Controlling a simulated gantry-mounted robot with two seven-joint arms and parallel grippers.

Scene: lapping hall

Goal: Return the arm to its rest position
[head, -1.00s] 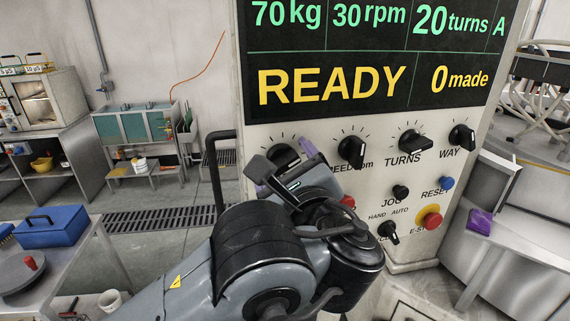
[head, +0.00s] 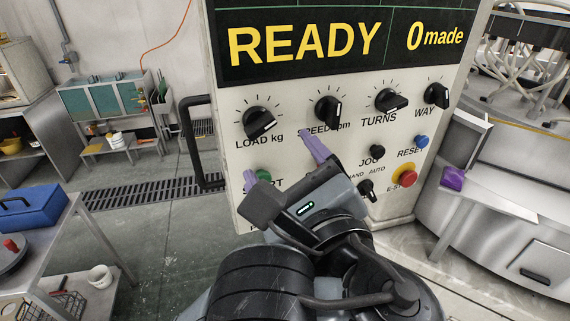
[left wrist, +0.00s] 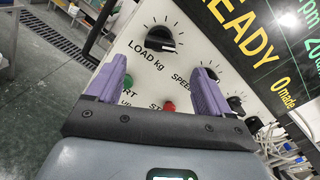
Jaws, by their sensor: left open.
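My left gripper (head: 282,163) is in front of the control panel (head: 232,110), below the LOAD knob (head: 260,122). Its two purple fingers are apart, with nothing seen between them. In the left wrist view the open gripper (left wrist: 160,78) has the LOAD knob (left wrist: 160,39) beyond its fingertips, clear of them. The green START button (head: 263,175) and the red STOP button (left wrist: 169,108) lie beyond the fingers and are partly hidden. My left arm fills the bottom middle of the head view. My right gripper is not in view.
The SPEED (head: 328,112), TURNS (head: 391,100) and WAY (head: 437,95) knobs stick out nearby. A red E-stop (head: 407,178) sits low right. A black handle (head: 186,145) stands at the panel's left edge. A blue toolbox (head: 32,206) is on the left bench.

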